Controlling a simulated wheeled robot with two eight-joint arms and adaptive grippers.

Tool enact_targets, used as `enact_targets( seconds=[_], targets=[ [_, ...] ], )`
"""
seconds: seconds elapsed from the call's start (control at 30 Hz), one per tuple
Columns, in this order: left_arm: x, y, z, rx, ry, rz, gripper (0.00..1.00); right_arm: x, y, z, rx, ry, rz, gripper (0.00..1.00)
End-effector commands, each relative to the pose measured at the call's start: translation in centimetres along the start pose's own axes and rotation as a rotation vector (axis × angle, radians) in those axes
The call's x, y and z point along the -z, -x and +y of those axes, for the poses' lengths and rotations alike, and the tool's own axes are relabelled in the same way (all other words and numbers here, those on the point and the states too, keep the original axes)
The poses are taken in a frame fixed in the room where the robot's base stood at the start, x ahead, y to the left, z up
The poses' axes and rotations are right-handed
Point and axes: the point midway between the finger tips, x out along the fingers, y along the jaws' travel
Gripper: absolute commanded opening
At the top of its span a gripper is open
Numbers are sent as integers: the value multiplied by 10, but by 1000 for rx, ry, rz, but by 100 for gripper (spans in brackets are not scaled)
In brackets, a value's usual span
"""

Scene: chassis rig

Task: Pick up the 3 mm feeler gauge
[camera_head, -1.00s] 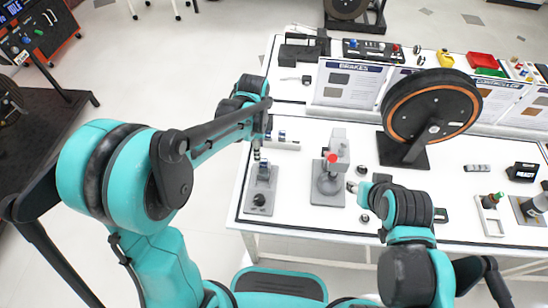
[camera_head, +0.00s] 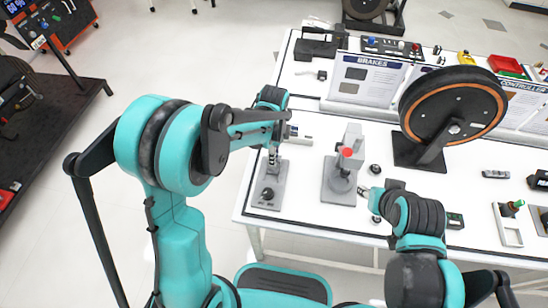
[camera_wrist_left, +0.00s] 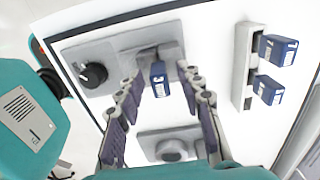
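Small blue blocks with white labels show in the left wrist view. One blue block (camera_wrist_left: 158,80) sits at a grey fixture (camera_wrist_left: 125,45) with a black knob. Two more, an upper block (camera_wrist_left: 278,50) and a lower block (camera_wrist_left: 269,89), sit in a pale rack (camera_wrist_left: 243,65). The labels are too small to read, so I cannot tell which is the 3 mm feeler gauge. My left gripper (camera_wrist_left: 161,84) is open, its fingers either side of the single block, apparently not touching it. My right gripper (camera_head: 366,191) is near the grey press; its finger state is unclear.
The grey press (camera_head: 345,168) with a red top stands right of the fixture (camera_head: 269,187). A black wheel with an orange ring (camera_head: 454,104) stands further right. Display boards (camera_head: 366,80) line the back. Bare white table (camera_head: 310,195) lies between fixture and press.

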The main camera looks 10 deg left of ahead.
Motion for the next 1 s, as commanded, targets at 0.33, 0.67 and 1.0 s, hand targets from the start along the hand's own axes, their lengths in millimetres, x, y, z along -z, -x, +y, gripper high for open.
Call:
enact_targets(
  seconds=[0.33, 0.67, 1.0],
  targets=[
    [0, 0, 0, 0, 0, 0, 0, 0, 0, 0, 0, 0, 0, 40],
    [0, 13, 0, 0, 0, 0, 0, 4, 6, 0, 0, 0, 0, 40],
    [30, 62, 9, 0, -6, 0, 0, 19, 27, 0, 0, 0, 0, 40]
  ],
)
